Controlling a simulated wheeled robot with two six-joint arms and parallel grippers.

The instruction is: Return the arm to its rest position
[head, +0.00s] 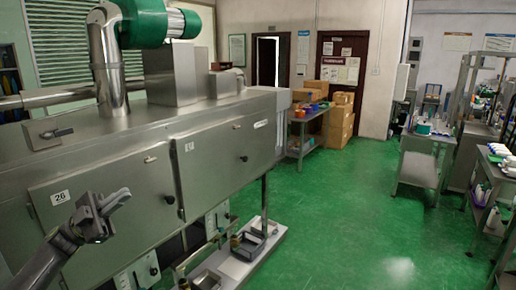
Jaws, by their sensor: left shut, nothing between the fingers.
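My left gripper (118,201) shows at the lower left of the head view. Its fingers are shut with nothing between them. It is raised in front of the steel machine (122,160), over the door panel (105,180) marked 26. I cannot tell whether it touches the panel. My left arm comes in from the lower left corner. My right gripper is not in the view.
Below the machine is a low white platform (233,264) with metal fittings. A green motor (140,22) sits on top. A steel table (419,168) and shelving stand at the right. Cardboard boxes (340,118) are stacked at the back. The green floor (340,220) between is clear.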

